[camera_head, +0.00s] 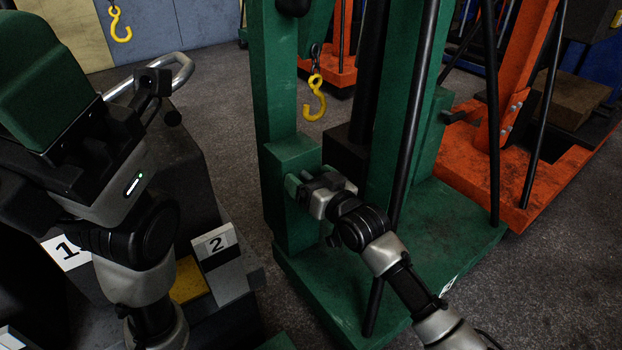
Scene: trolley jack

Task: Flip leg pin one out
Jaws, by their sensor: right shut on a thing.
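The trolley jack is green, with an upright post (273,90) and a thicker leg housing (292,228) below it on a flat base. Leg pin one (291,184), a small green piece, sticks out at the housing's upper part. My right gripper (302,189) reaches in from the lower right and is shut on this pin, hiding much of it. My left gripper (160,100) shows at the left, dark and away from the jack; I cannot tell how its fingers stand.
A yellow hook (315,98) hangs just above the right gripper. Black bars stand close to the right arm. An orange jack (508,130) stands at the right. A block labelled 2 (217,243) sits at the lower left. Grey floor (225,110) is clear left of the post.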

